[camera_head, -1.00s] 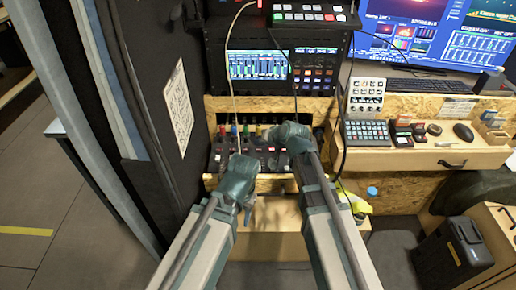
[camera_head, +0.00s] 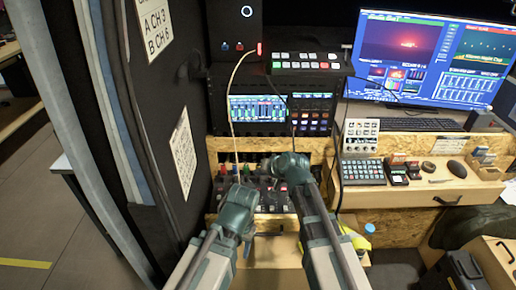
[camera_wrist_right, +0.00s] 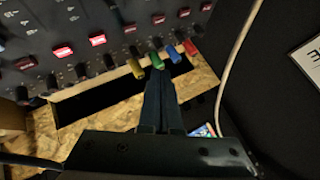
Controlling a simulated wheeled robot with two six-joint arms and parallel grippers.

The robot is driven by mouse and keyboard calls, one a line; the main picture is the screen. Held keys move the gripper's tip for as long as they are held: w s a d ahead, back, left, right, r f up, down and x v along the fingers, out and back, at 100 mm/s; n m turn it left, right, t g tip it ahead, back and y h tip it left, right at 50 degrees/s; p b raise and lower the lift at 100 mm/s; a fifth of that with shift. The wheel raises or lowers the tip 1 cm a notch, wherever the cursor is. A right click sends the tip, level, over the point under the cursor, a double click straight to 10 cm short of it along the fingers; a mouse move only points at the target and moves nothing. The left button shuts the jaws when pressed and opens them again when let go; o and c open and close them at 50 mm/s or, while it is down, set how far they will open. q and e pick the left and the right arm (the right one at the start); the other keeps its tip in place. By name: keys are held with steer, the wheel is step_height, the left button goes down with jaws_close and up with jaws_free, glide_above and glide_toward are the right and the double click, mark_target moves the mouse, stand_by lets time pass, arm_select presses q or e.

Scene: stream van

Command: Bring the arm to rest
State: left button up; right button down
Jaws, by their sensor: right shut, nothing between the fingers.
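My right gripper (camera_head: 287,167) is in front of the dark control panel (camera_head: 268,200) in the wooden rack opening. In the right wrist view its two dark fingers (camera_wrist_right: 158,82) are shut together with nothing between them. Their tips point at the row of coloured plugs. The green plug (camera_wrist_right: 157,60) appears just beyond the tips; I cannot tell whether they touch. My left arm ends at the left gripper (camera_head: 238,215), lower and to the left of the right one. Its fingers are not clear.
A pale cable (camera_head: 233,110) hangs down in front of the rack, left of the right gripper. The black door (camera_head: 172,90) stands close on the left. A wooden desk (camera_head: 430,190) with a keypad (camera_head: 363,172) is on the right. A yellow-green item (camera_head: 357,240) lies right of my right forearm.

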steer(key=shift+s, duration=0.15)
steer(key=s+f+n+g+h+p, duration=0.1)
steer(key=s, duration=0.4)
steer(key=s+n+g+h+p, duration=0.1)
steer(key=s+g, duration=0.1)
steer(key=s, duration=0.2)
steer(key=s+f+n+g, duration=0.1)
steer(key=s, duration=0.4)
steer(key=shift+s+d+f+n+g+h+p, duration=0.3)
steer(key=shift+s+d+f+h+p, duration=0.05)
steer(key=shift+h+p, duration=0.05)
arm_select(q)
step_height(320, 180, up, 4)
steer(key=shift+r+p, duration=0.1)
steer(key=shift+p, duration=0.6)
arm_select(e)
steer(key=s+d+n+g+h, duration=0.2)
steer(key=s+d+g+h, duration=0.1)
steer(key=s, duration=0.7)
steer(key=shift+s+d+r+h, duration=0.15)
steer(key=shift+s+d+h, duration=0.3)
steer(key=shift+d, duration=0.5)
steer(key=shift+w, duration=0.1)
